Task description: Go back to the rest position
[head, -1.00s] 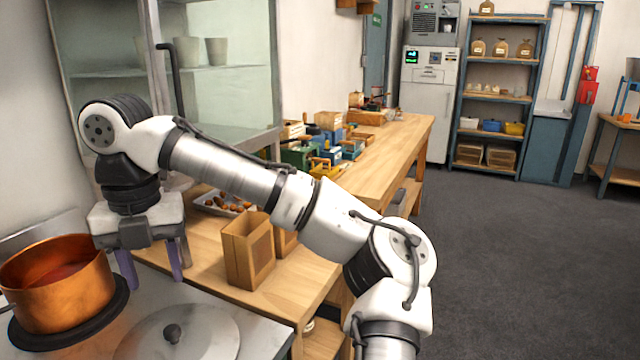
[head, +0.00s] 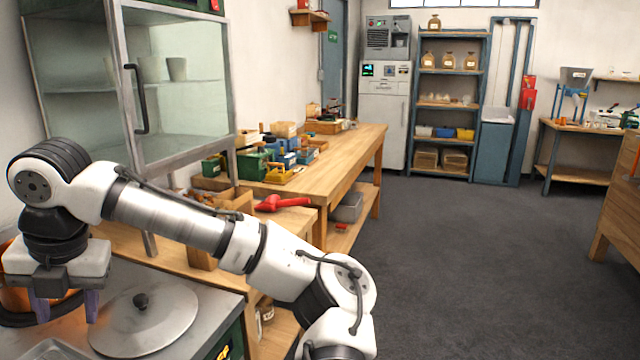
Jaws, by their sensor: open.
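My gripper (head: 66,306) hangs at the lower left of the head view, pointing down with its two purple fingers apart and nothing between them. It is in front of the copper pot (head: 14,298), which it mostly hides, and left of the round metal lid (head: 165,318). My arm stretches across the lower left of the view, with its elbow low near the middle.
A long wooden bench (head: 345,150) with tools and boxes runs toward the back. A red-handled tool (head: 285,203) lies on the nearer bench. A glass cabinet (head: 185,100) stands at left. Shelves (head: 447,100) line the back wall. The grey floor (head: 480,260) at right is clear.

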